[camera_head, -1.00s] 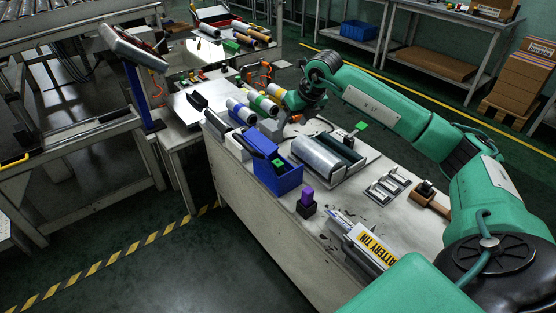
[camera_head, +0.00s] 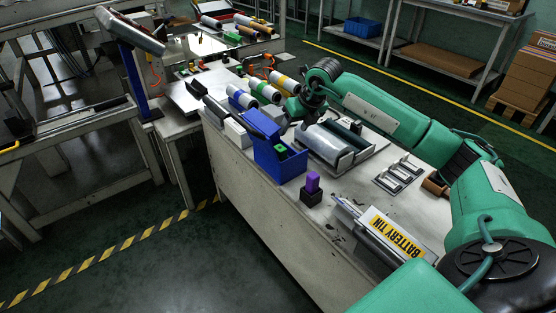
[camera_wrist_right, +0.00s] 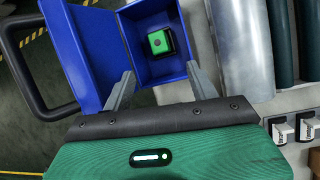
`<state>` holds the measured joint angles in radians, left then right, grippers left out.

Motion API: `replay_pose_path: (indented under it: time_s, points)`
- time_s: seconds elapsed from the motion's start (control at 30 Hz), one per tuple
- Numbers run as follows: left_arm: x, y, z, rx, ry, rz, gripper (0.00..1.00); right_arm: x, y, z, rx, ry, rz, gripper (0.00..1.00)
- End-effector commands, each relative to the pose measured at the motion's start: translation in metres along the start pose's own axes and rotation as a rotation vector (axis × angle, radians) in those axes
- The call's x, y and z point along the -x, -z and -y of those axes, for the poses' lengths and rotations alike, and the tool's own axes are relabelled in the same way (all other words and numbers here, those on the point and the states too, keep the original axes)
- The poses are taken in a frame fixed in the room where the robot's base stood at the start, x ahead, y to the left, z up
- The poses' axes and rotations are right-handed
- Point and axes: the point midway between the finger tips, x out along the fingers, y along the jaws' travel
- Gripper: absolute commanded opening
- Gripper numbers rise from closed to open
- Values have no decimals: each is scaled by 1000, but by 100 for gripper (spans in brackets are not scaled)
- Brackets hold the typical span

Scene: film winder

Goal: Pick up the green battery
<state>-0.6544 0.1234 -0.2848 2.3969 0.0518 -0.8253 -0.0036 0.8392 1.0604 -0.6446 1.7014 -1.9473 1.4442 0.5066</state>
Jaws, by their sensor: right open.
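The green battery (camera_head: 280,148) sits inside the open blue box (camera_head: 277,170) at the near left edge of the workbench. In the right wrist view the battery (camera_wrist_right: 158,42) shows its green top with a dark round spot, next to a dark part, inside the box. My right gripper (camera_wrist_right: 160,72) is open and empty, with its two fingers apart at the near side of the box. In the head view my right gripper (camera_head: 288,120) is just behind and right of the box, partly hidden by its own hand. My left gripper is not in view.
A grey cylinder (camera_head: 325,146) lies in a holder right of the box. A purple-topped block (camera_head: 312,183) stands in front. The box's blue lid (camera_wrist_right: 80,50) stands open at the left.

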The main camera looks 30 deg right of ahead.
Motion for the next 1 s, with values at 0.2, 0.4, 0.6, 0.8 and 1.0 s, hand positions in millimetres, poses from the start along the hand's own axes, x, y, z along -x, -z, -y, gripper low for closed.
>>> replay_pose_path:
  time_s: [0.2, 0.4, 0.6, 0.8, 1.0]
  points:
    - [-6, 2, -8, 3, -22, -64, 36, -45, 1, -1, 0, -2, -3, 59]
    - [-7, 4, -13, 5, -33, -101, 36, -66, 0, -1, 0, -1, -2, 59]
    - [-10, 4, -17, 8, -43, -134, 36, -87, 1, -1, 0, -3, -2, 59]
    - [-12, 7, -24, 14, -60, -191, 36, -115, 0, -1, 0, -3, -1, 59]
    - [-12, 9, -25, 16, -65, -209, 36, -122, 0, -1, 1, 0, 0, 59]
